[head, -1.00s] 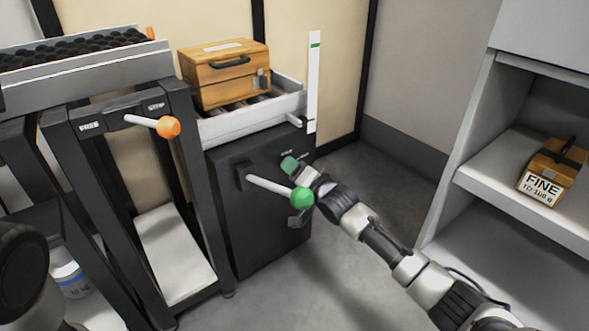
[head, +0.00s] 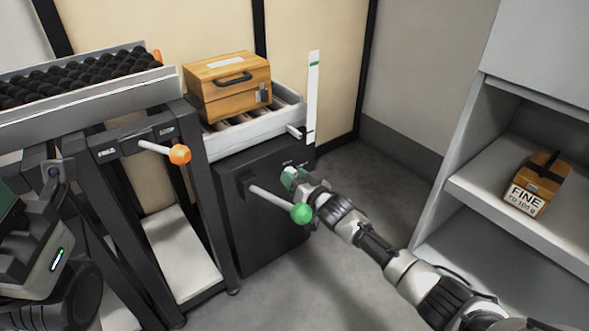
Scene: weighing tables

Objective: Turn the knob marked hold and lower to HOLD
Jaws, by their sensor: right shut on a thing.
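The small green knob (head: 289,174) sits on the right part of the top front of the black cabinet (head: 262,245). Tiny marks are printed beside it, too small to read, so I cannot tell which setting it points to. My right gripper (head: 294,177) is shut on this knob, its arm coming in from the lower right; the fingers hide part of the knob. My left arm shows at the lower left edge, but its fingers are not visible.
A lever with a green ball (head: 301,213) sticks out of the cabinet close to my right wrist. A wooden case (head: 225,88) rests on the roller tray above. An orange-ball lever (head: 180,154) is on the left frame. A FINE box (head: 527,190) stands on the right shelf.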

